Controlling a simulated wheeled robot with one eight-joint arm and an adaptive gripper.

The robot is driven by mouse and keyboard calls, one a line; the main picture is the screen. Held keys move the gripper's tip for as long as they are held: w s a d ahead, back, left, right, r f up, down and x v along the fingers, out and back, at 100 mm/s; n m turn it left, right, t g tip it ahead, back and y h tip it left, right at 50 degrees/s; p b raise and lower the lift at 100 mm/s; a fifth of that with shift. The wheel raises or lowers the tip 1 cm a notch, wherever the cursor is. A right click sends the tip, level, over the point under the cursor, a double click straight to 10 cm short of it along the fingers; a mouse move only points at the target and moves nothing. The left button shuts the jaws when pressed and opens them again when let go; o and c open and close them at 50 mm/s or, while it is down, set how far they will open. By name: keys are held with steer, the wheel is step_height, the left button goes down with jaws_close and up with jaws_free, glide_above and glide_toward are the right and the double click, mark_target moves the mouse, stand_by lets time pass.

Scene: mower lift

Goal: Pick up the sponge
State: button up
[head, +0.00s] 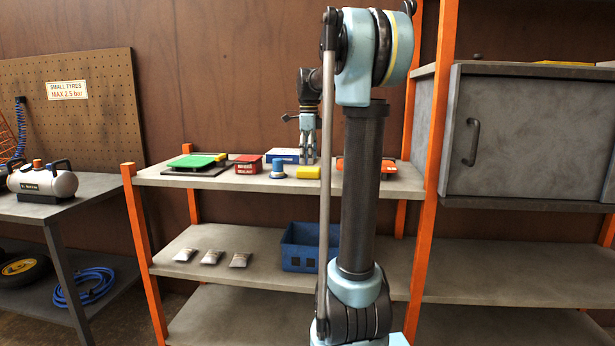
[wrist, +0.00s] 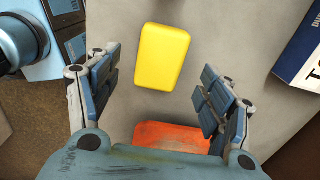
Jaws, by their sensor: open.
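The yellow sponge (head: 308,172) lies flat on the top shelf (head: 220,181), close to its front edge. In the wrist view the whole sponge (wrist: 163,57) shows as a rounded yellow block on grey surface. My gripper (head: 308,159) points down above the top shelf, behind the sponge in the head view. In the wrist view my gripper (wrist: 157,80) is open and empty, its fingers spread to the left and right of the picture. The sponge appears ahead of the gap between them, and no finger visibly touches it.
A blue-capped round item (head: 278,169) stands just left of the sponge. A red box (head: 248,164), a blue box (head: 284,155), a green item (head: 194,161) and an orange item (head: 387,166) share the shelf.

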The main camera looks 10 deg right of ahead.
mark_target(309, 168)
steer(key=shift+w+f, duration=0.1)
steer(key=shift+f, duration=2.5)
steer(key=c, duration=1.2)
steer(key=shift+c, duration=0.2)
steer(key=shift+r, duration=0.1)
step_height(309, 168, up, 10)
steer(key=shift+f, duration=0.1)
